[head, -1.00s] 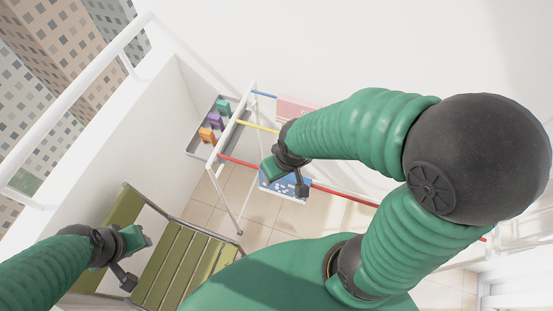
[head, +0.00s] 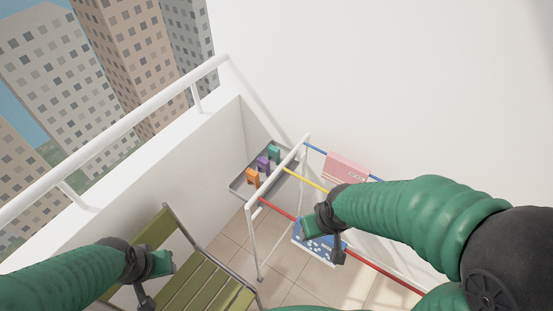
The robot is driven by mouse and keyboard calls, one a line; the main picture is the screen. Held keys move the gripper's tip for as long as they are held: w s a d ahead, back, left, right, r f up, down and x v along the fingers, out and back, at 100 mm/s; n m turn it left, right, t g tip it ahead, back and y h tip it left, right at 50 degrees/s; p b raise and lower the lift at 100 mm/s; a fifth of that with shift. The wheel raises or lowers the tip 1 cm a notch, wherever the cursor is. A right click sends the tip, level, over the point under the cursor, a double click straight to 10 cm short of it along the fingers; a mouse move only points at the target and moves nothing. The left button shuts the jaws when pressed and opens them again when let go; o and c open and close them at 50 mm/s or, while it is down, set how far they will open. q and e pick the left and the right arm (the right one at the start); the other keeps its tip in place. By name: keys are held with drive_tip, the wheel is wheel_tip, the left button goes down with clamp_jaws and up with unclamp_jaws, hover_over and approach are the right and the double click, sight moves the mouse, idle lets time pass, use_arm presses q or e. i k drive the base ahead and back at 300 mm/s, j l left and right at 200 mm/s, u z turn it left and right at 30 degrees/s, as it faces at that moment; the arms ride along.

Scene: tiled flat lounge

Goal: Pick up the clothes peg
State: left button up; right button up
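Three clothes pegs stand in a grey tray (head: 240,188) at the far end of a drying rack: an orange peg (head: 253,177), a purple peg (head: 263,164) and a green peg (head: 274,153). My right gripper (head: 324,242) is open and empty, in front of the rack and to the right of the pegs, apart from them. My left gripper (head: 155,281) is open and empty at the lower left, by the green chair. No gripper touches a peg.
The white rack has a red rail (head: 276,209), a yellow rail (head: 305,179) and a blue rail. A pink cloth (head: 345,165) and a blue patterned cloth (head: 316,252) hang there. A green slatted chair (head: 195,284) stands lower left, beside the balcony wall (head: 190,190).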

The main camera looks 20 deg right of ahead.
sight(273, 152)
drive_tip(key=i+l+u, duration=0.1)
drive_tip(key=i+u, duration=0.3)
drive_tip(key=i+l+u, duration=0.15)
drive_tip(key=u, duration=0.25)
